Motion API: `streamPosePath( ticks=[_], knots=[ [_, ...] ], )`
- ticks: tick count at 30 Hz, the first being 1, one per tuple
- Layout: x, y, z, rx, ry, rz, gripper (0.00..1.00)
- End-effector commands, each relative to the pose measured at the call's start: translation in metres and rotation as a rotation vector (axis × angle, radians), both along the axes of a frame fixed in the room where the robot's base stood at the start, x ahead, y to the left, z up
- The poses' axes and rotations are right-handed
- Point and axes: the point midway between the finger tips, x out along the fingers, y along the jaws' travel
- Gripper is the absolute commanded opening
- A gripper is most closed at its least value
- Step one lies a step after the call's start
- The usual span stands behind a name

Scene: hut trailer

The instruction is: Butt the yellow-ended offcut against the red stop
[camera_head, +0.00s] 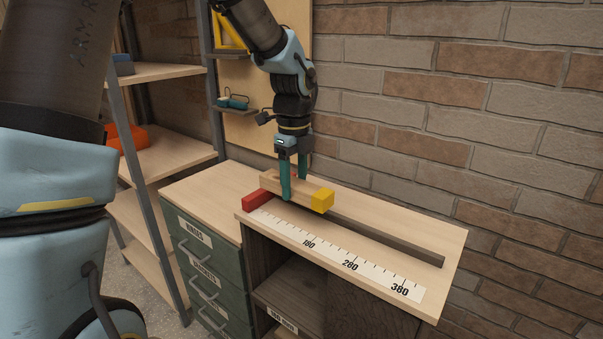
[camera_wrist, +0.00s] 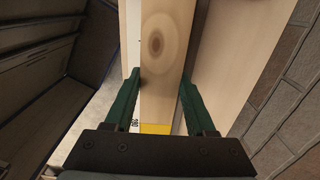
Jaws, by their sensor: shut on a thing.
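The offcut (camera_head: 276,186) is a pale wooden bar with a yellow end (camera_head: 323,200). My gripper (camera_head: 294,189) is shut on its middle, with one green finger on each side. The yellow end points to the front right; the plain end points to the back left. The red stop (camera_head: 257,201) lies across the left part of the bench top. The offcut crosses in front of its middle and hides it; the plain end shows past it, seemingly above it.
A scale strip (camera_head: 329,254) runs along the bench's front edge, and a dark fence strip (camera_head: 395,240) runs behind it. The bench top right of the offcut is clear. A brick wall (camera_head: 450,110) stands behind; shelves (camera_head: 165,150) stand at left.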

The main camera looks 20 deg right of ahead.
Motion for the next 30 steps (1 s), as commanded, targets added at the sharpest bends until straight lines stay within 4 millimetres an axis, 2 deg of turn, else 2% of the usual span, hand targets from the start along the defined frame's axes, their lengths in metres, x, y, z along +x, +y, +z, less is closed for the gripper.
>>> streamPosePath(
  ticks=[8,20,30],
  knots=[
    [0.000,0.000,-0.013,0.000,0.000,0.001,0.00],
    [0.000,0.000,-0.056,0.000,0.000,0.001,0.00],
    [0.000,0.000,-0.068,-0.001,0.000,0.001,0.00]
  ],
)
